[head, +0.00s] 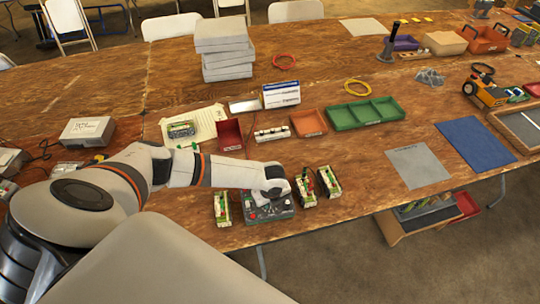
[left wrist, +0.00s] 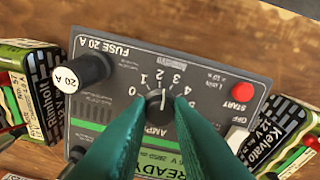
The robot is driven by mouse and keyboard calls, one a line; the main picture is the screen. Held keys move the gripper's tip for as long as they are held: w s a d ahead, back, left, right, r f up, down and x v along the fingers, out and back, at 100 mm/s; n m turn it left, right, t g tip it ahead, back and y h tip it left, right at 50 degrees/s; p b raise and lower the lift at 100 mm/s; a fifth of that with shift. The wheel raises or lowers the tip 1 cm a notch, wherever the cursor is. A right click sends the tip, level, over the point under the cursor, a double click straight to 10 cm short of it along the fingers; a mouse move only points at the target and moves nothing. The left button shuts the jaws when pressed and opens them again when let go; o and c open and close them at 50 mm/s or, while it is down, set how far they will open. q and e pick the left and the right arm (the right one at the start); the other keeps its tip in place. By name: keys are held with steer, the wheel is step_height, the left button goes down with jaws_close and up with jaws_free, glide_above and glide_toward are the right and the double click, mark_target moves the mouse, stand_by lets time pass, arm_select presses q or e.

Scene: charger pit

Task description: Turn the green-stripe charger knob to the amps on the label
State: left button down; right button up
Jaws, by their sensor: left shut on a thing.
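The grey charger (head: 283,212) lies near the front table edge. The left wrist view shows its face (left wrist: 215,68), with a green stripe (left wrist: 88,125) partly hidden by my fingers. Its black amps knob (left wrist: 158,101) has a white mark that points up, roughly between 2 and 3 on a 0 to 5 scale; the exact setting is hard to tell. My left gripper (head: 272,192) is over the charger; in the wrist view its green fingers (left wrist: 157,112) are shut on the knob. My right gripper is not in view. I cannot read an amps label on the batteries.
Batteries flank the charger: one on the left (head: 222,209) and two on the right (head: 306,188) (head: 329,182). The charger face has a red START button (left wrist: 243,92), a white OFF button (left wrist: 237,139) and a fuse cap (left wrist: 66,78). Trays (head: 365,113) stand behind.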

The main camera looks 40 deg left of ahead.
mark_target(272, 212)
arm_select(q)
steer(key=m, duration=0.4)
steer(key=shift+m, duration=2.5)
steer(key=c, duration=1.3)
jaws_free()
steer(key=shift+r, duration=0.1)
step_height(272, 212, up, 12)
steer(key=s+d+b, duration=0.1)
steer(key=shift+s+d+f, duration=0.2)
steer(key=shift+d, duration=0.05)
